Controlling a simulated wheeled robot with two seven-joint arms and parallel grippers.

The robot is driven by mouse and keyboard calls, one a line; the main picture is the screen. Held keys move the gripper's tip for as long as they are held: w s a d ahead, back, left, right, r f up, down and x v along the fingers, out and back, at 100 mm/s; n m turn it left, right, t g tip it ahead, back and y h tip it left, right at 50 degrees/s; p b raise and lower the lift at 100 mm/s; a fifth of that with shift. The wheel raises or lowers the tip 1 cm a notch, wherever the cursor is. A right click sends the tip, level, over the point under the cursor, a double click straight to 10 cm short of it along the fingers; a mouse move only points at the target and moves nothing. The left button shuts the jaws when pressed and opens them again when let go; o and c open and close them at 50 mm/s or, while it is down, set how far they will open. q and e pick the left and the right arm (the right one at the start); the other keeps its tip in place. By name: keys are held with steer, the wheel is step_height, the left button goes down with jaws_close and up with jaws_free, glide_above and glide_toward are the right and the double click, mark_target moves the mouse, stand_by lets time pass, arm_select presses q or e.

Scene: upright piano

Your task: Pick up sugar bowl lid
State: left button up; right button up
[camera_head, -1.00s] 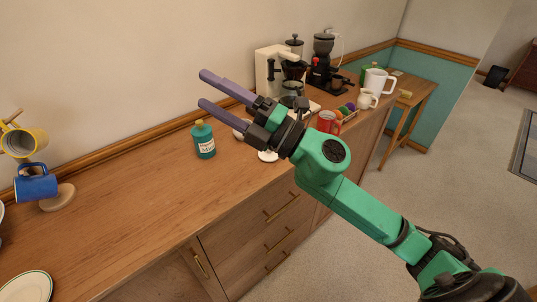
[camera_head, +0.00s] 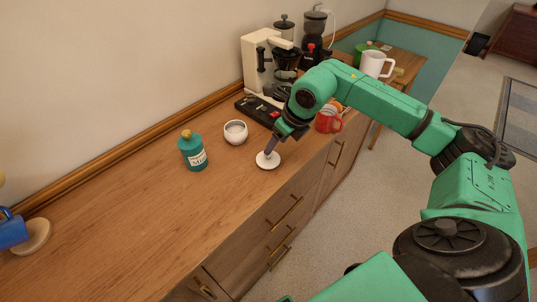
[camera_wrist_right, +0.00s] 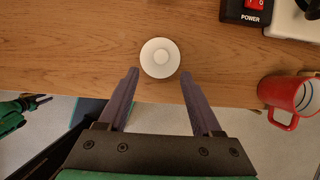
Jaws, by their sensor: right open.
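The sugar bowl lid (camera_head: 268,160) is a small white disc with a knob, lying on the wooden counter near its front edge. In the right wrist view the lid (camera_wrist_right: 160,57) lies just beyond and between my fingertips. My right gripper (camera_wrist_right: 159,74) is open and empty, pointing down at the lid. In the head view the right gripper (camera_head: 271,145) is right above the lid, its fingers partly hidden by the arm. The white sugar bowl (camera_head: 236,133) stands without a lid behind and left of it.
A teal milk bottle (camera_head: 193,151) stands left of the bowl. A black power strip (camera_head: 257,110) lies behind the lid, by the coffee machine (camera_head: 262,62). A red mug (camera_head: 328,119) stands to the right.

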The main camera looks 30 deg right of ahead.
mark_target(268, 157)
steer(key=p+x, duration=0.1)
steer(key=x, duration=0.2)
steer(key=p+x, duration=0.1)
steer(key=x, duration=0.1)
steer(key=shift+w+a+f+p, duration=0.15)
steer(key=shift+w+f+p, duration=0.15)
steer(key=shift+w, duration=0.15)
steer(key=shift+f, duration=0.15)
steer(key=shift+c, duration=0.9)
jaws_close()
arm_select(q)
steer(key=w+r, duration=0.2)
steer(key=w, duration=0.1)
steer(key=shift+d+r, duration=0.1)
steer(key=shift+r, duration=0.3)
